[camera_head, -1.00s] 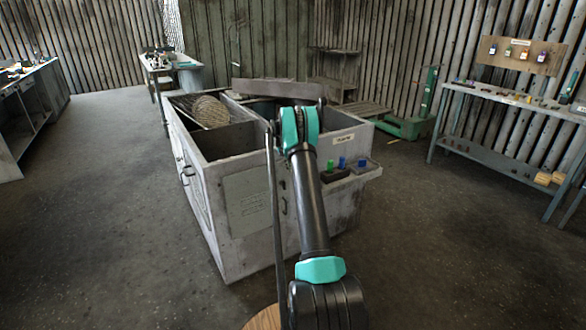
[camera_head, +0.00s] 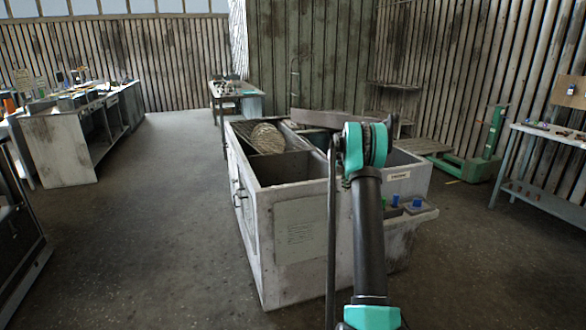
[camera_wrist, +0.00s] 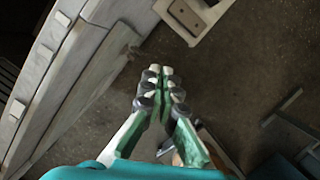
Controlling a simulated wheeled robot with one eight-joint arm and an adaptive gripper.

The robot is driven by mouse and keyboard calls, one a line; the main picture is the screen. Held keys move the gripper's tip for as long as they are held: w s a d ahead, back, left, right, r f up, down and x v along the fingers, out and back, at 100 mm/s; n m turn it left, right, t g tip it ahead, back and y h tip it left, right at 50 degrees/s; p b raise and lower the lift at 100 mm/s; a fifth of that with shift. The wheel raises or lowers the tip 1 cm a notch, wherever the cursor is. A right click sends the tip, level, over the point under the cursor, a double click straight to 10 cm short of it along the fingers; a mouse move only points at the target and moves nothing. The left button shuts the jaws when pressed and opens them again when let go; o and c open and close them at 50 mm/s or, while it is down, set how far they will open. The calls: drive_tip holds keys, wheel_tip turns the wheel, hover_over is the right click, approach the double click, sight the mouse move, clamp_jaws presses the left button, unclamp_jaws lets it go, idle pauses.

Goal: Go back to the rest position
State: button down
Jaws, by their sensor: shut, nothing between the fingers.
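My gripper (camera_wrist: 162,85) shows in the wrist view with its fingers together and nothing between them. It hangs over bare floor beside the grey housing (camera_wrist: 75,75), apart from it. In the head view my arm rises in front of the grey blower housing (camera_head: 295,240), and my gripper cannot be made out there. The housing is open on top, with a round ribbed part (camera_head: 266,138) in its left compartment. A small side shelf (camera_head: 412,218) on its right carries blue and green pieces.
Workbenches stand at the left (camera_head: 75,150) and at the back (camera_head: 238,92). A table (camera_head: 550,135) stands at the right, with a green pallet truck (camera_head: 485,150) behind it. The dark floor (camera_head: 150,250) is free left of the housing.

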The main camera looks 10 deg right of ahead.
drive_tip(key=s+a+r+m, duration=0.3)
drive_tip(key=s+a+m, duration=0.15)
drive_tip(key=s, duration=0.35)
drive_tip(key=s+a+r+m+t+y, duration=0.1)
drive_tip(key=s+a+r+m, duration=0.1)
drive_tip(key=s+a+m, duration=0.35)
drive_tip(key=s+a+r+m, duration=0.3)
drive_tip(key=s+a, duration=0.3)
drive_tip(key=s, duration=0.5)
drive_tip(key=s+a+f+m, duration=0.2)
drive_tip(key=s+f+m, duration=0.1)
drive_tip(key=s, duration=0.7)
drive_tip(key=s+a+f+m+t, duration=0.1)
drive_tip(key=s+m, duration=0.4)
drive_tip(key=s, duration=0.5)
drive_tip(key=s+a+f+m+y, duration=0.1)
drive_tip(key=s+a+f+m, duration=0.3)
drive_tip(key=s, duration=0.6)
drive_tip(key=shift+s+a+f+m, duration=0.3)
drive_tip(key=shift+s+a+m, duration=0.1)
drive_tip(key=shift+a, duration=0.2)
drive_tip(key=c, duration=2.2)
unclamp_jaws()
drive_tip(key=shift+w, duration=0.1)
